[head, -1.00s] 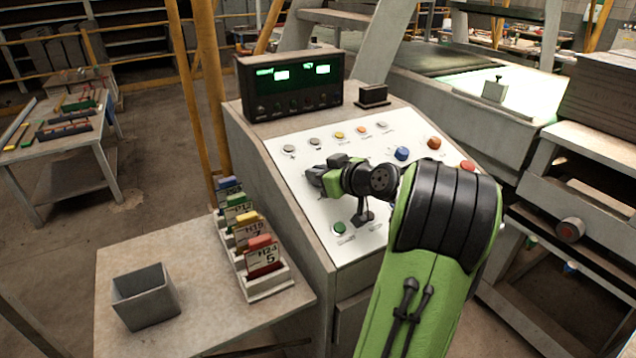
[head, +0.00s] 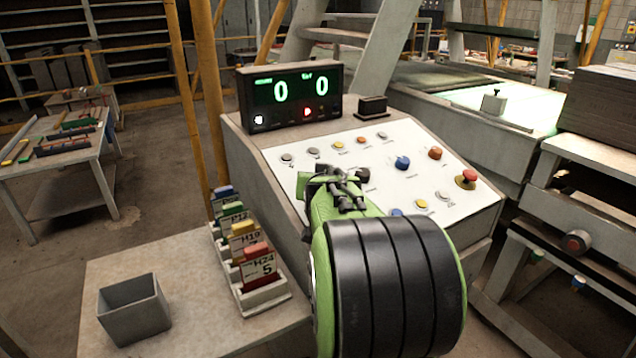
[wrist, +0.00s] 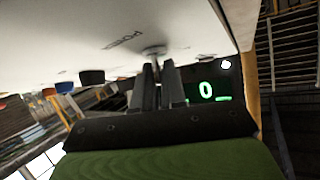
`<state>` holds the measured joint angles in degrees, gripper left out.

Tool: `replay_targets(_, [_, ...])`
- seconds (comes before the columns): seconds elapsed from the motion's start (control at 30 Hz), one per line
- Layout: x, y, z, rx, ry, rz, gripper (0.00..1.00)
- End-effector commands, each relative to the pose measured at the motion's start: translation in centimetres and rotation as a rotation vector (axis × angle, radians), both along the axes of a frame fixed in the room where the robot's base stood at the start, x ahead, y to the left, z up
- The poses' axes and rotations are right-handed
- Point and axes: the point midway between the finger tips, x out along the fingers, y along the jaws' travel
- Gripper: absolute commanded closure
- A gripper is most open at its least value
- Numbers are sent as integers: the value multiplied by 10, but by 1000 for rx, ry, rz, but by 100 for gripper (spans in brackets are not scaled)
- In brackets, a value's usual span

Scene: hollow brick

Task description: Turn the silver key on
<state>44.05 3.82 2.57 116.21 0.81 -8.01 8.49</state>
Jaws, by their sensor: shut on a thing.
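The silver key (wrist: 153,51) stands out of the white panel near a dark printed label in the wrist view. My gripper (wrist: 157,68) is shut on it, the two grey fingers close together around its end. The fingers cover much of the key, so I cannot tell its turn angle. In the head view, my green and black arm reaches over the white control panel (head: 283,182) and hides the key and fingertips.
A black display box (head: 292,98) shows two green zeros and lit lamps. Several buttons and knobs, including a red one (head: 466,178), cover the panel. A card rack (head: 262,295) and a grey open bin (head: 134,308) stand on the side table at left.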

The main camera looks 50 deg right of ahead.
Motion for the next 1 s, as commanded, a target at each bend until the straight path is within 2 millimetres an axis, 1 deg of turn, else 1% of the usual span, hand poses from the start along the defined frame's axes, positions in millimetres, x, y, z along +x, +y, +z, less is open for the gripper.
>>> replay_targets(0.23, [0, 0, 0, 11, -2, -33, 100])
replay_targets(0.57, [0, 0, -1, 12, -1, -36, 100])
replay_targets(0.6, [0, 0, -1, 12, -1, -36, 87])
replay_targets(0.73, [0, 0, -1, 12, -1, -35, 68])
replay_targets(1.0, [-1, 1, 0, 11, -2, -36, 68])
